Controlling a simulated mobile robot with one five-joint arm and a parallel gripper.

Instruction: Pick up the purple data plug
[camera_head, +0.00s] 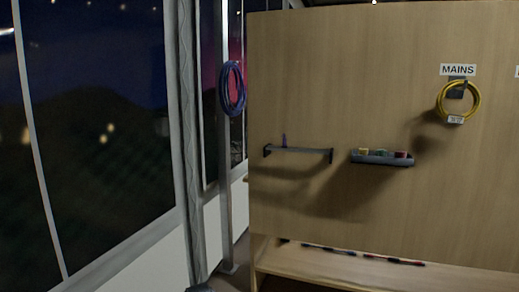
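A small upright purple thing (284,141) stands at the left part of a narrow grey wall rack (300,150) on the wooden panel. It looks like the purple data plug, but it is too small to make out its shape. A blue-purple cable coil (223,89) hangs to the left of the panel, by the window post. I cannot see any plug on that coil.
A grey tray (382,159) with small yellow, green and red pieces is on the panel (330,80) to the right. A yellow cable coil (440,103) hangs under the MAINS sign (458,70). A low wooden ledge (300,262) juts out below, with dark and red rod-like things on it.

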